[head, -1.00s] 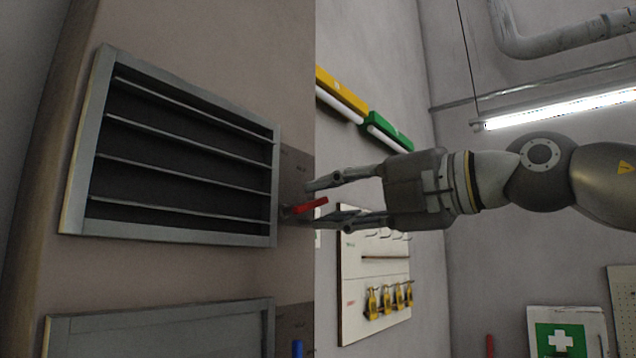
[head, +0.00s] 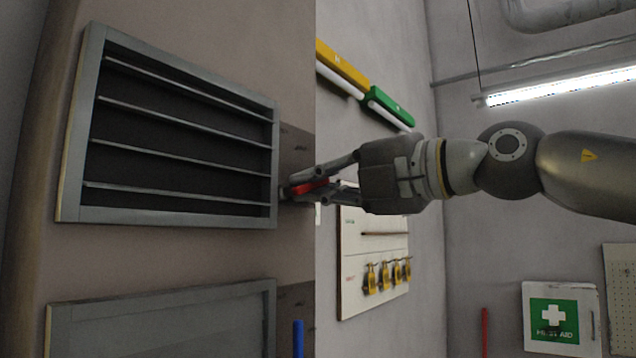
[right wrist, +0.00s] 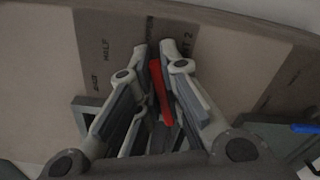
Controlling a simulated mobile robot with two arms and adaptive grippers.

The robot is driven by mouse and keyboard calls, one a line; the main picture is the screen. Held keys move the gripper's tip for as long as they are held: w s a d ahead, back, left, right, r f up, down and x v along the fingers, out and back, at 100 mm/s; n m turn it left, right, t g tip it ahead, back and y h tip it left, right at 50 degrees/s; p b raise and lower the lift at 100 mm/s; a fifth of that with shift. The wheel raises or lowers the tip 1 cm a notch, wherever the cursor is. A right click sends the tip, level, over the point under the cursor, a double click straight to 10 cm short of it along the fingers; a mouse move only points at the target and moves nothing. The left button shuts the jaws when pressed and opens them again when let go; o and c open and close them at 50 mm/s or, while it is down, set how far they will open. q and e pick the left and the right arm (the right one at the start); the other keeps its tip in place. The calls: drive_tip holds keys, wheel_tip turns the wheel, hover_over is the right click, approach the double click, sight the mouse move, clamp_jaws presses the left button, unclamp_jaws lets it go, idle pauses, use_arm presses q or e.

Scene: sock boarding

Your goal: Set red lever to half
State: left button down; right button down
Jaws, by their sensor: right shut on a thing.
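The red lever (head: 312,187) sticks out from a dark plate (head: 295,150) on the right edge of the panel, beside the upper louvred vent. My right gripper (head: 316,186) is shut on the red lever, with one finger above it and one below. In the right wrist view the red lever (right wrist: 160,92) runs between the two fingers (right wrist: 161,55). That view shows the plate marked with words, "HALF" (right wrist: 106,50) to the left of the lever and "2" at the right; another word by the fingertips is partly hidden. My left gripper is not in view.
A second lever, blue (head: 298,338), stands below beside the lower vent (head: 160,300); it also shows in the right wrist view (right wrist: 305,128). A board with yellow padlocks (head: 372,278) and a first aid box (head: 556,318) are on the walls behind.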

drive_tip(key=shift+f+n+b, duration=0.1)
drive_tip(key=shift+n+b, duration=0.2)
drive_tip(key=shift+b, duration=0.3)
drive_tip(key=n+b, duration=0.2)
drive_tip(key=b, duration=0.1)
drive_tip(key=shift+s+a+r+n, duration=0.15)
drive_tip(key=shift+s+r+n, duration=0.05)
drive_tip(key=shift+r+n, duration=0.15)
drive_tip(key=shift+s+a+r+n+b, duration=0.2)
drive_tip(key=shift+r+n+b, duration=0.15)
drive_tip(key=shift+n+b, duration=0.5)
drive_tip(key=shift+s+a+r+n, duration=0.1)
drive_tip(key=shift+s+r+n, duration=0.15)
drive_tip(key=shift+n, duration=0.65)
drive_tip(key=shift+b, duration=0.3)
drive_tip(key=c, duration=1.6)
unclamp_jaws()
drive_tip(key=shift+r, duration=0.15)
drive_tip(key=shift+o, duration=0.2)
